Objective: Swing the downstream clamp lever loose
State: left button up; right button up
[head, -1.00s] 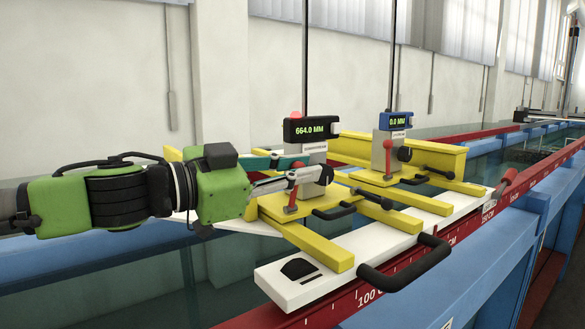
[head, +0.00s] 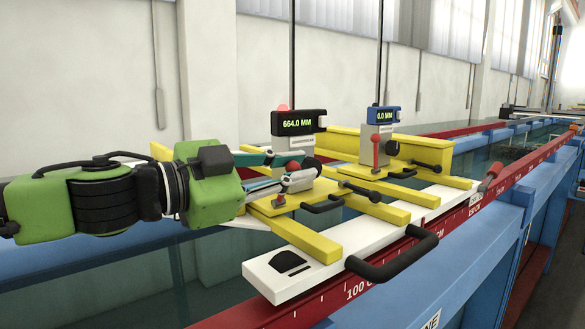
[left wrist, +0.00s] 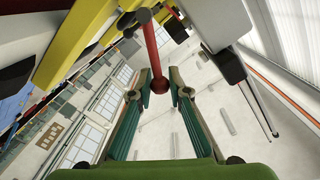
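The downstream clamp lever is a red rod (head: 283,187) on the nearer gauge carriage, which reads 664.0 MM. My left gripper (head: 300,167) reaches it from the left, and its fingers hide part of the rod in the head view. In the left wrist view the lever (left wrist: 151,48) runs from a dark pivot at the top to a red ball end. That ball lies between the fingertips of my left gripper (left wrist: 160,92), with a small gap on each side. The gripper looks open; contact cannot be made out. My right gripper is not in view.
A second carriage with a blue display (head: 384,115) reading 0.0 MM stands farther back, its red lever (head: 375,150) upright. Yellow bars rest on a white board (head: 300,262) with a black handle (head: 392,262) in front. A red scale rail (head: 460,222) runs alongside over the glass flume.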

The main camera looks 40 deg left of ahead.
pick_arm(q)
jog(key=shift+o, duration=1.4)
jog(key=v, duration=0.7)
jog(key=shift+s, duration=0.2)
